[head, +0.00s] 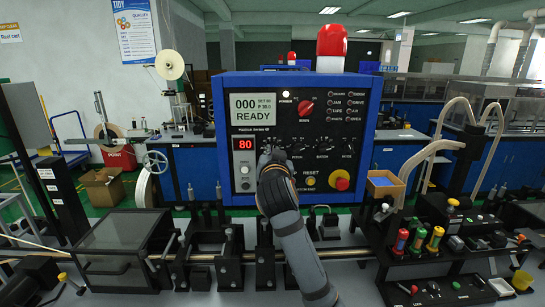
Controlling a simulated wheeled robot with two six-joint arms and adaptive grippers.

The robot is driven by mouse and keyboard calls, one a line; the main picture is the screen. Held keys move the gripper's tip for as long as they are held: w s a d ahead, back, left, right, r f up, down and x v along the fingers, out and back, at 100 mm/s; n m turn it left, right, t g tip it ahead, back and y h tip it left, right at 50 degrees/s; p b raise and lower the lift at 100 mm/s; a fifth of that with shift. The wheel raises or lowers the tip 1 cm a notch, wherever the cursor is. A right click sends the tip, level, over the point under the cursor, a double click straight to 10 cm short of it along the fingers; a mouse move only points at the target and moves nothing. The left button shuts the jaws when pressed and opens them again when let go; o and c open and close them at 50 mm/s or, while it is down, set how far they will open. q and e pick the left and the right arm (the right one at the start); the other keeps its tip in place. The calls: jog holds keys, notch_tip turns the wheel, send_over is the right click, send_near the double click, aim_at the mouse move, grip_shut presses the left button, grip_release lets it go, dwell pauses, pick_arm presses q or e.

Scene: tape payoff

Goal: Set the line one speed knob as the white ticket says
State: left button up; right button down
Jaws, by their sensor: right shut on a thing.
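The blue control box (228,110) stands in the middle of the head view with a black front panel. Its pale screen (253,108) reads 000 and READY, with smaller lines beside it. A red readout (243,144) shows 80. My right gripper (271,153) is at the panel, just right of this readout, shut on the leftmost knob of a row; the gripper hides most of that knob. Other small knobs (323,145) continue to its right. My left gripper is not in view.
A red selector (305,107), a yellow RESET button (311,181) and a red stop button (342,184) are on the same panel. Black fixtures (205,245) stand below the box. A small open cardboard box (384,183) is to its right.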

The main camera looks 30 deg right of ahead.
dwell(0.4)
jog(key=c, duration=1.4)
grip_release()
jog(key=v, duration=0.7)
jog(key=shift+s+a, duration=0.1)
jog(key=shift+s, duration=0.05)
